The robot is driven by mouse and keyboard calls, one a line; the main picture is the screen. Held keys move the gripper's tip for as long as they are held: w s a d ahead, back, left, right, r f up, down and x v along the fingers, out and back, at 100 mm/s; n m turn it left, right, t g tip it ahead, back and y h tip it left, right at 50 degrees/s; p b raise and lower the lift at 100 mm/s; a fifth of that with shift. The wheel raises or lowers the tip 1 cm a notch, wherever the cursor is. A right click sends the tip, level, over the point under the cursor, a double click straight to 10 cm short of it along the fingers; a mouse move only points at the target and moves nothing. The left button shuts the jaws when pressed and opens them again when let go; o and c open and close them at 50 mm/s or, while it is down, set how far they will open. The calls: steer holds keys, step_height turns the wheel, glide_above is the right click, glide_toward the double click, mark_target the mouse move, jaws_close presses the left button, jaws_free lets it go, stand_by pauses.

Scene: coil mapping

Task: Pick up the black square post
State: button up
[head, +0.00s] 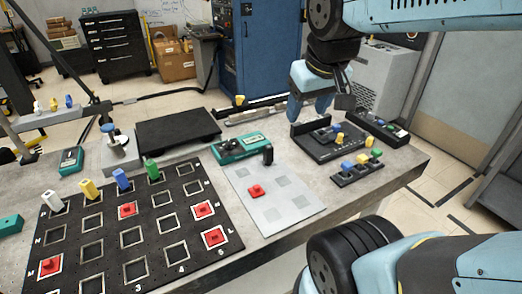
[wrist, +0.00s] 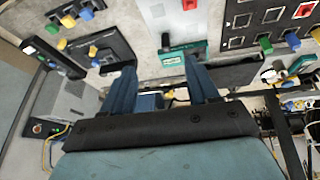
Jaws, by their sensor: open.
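The black square post (head: 268,155) stands upright at the far right part of a light grey plate (head: 297,215). It also shows in the wrist view as a small dark post (wrist: 165,41) at the top middle, beyond my fingertips. My gripper (head: 309,110) is open and empty, above the back of the bench, behind and to the right of the post. In the wrist view the two blue fingers of my gripper (wrist: 160,68) are spread apart with nothing held. The post's base is partly hidden in the wrist view.
A red block (head: 256,191) sits on the grey plate. A green device (head: 240,147) lies close left of the post. A black board (head: 130,235) with coloured posts and red blocks is at left. A black fixture (head: 325,146) with small blocks stands at right.

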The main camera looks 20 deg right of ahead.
steer(key=w+a+f+n+g+h, duration=0.2)
steer(key=w+f+n+g+h, duration=0.35)
steer(key=w+f+n, duration=0.45)
steer(key=n+t+h, duration=0.3)
steer(key=n+h, duration=0.3)
steer(key=n, duration=0.3)
glide_toward(265, 150)
steer(key=x, duration=0.6)
steer(key=shift+w+d+r, duration=0.1)
steer(key=shift+w+d, duration=0.15)
steer(key=shift+s+f+x, duration=0.1)
steer(key=shift+f+x, duration=0.05)
steer(key=shift+x, duration=1.2)
steer(key=shift+s+f+x, duration=0.1)
steer(key=shift+x, duration=1.2)
steer(key=shift+a, duration=0.1)
steer(key=shift+c, duration=0.3)
steer(key=c, duration=1)
steer(key=shift+c, duration=0.2)
